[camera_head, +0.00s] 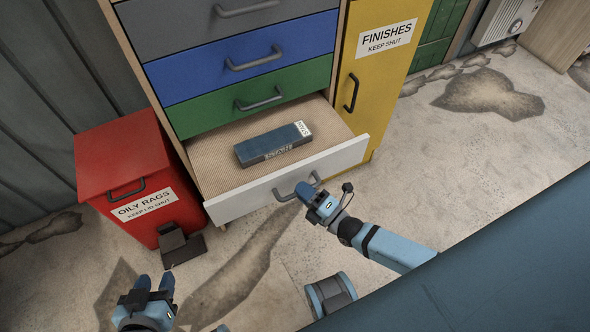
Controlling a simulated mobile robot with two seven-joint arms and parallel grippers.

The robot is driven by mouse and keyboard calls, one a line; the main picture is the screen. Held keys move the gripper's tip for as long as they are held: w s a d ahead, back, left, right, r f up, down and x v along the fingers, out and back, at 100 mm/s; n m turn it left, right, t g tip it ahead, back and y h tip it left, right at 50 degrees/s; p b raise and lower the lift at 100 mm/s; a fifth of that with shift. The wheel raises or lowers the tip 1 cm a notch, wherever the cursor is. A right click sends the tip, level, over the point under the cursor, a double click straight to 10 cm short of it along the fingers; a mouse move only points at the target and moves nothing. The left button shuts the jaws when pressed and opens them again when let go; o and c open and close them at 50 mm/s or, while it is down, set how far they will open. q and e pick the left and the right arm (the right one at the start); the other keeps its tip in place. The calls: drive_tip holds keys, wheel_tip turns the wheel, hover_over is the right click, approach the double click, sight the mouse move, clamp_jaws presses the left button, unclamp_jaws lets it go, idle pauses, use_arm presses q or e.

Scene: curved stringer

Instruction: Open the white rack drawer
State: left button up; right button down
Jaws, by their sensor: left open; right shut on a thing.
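The white rack drawer (238,205) is the lowest in the rack and stands pulled out, its inside in view. A dark blue box with a white label (272,145) lies in it on the tan ribbed bottom. My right gripper (308,191) is shut on the drawer's grey handle (285,194) at the right part of the white front; the fingers partly hide the handle. My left gripper (153,284) is open and empty, low at the left, apart from the drawer.
Above are shut green (222,107), blue (200,72) and grey (180,22) drawers. A red oily rags bin (105,163) stands close on the left, with a dark pedal (180,246). A yellow finishes cabinet (378,85) is on the right. Stained floor (450,150) lies free at right.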

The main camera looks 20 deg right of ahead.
use_arm(q)
drive_tip(key=shift+r, duration=0.1)
use_arm(e)
drive_tip(key=shift+s, duration=0.85)
drive_tip(key=c, duration=1.1)
unclamp_jaws()
drive_tip(key=shift+c, duration=0.2)
use_arm(q)
drive_tip(key=shift+a+p, duration=0.15)
drive_tip(key=shift+p, duration=0.55)
use_arm(e)
drive_tip(key=v, duration=1.3)
drive_tip(key=shift+s+d, duration=0.2)
drive_tip(key=shift+s, duration=0.15)
drive_tip(key=shift+f, duration=0.1)
use_arm(q)
drive_tip(key=shift+s, duration=0.1)
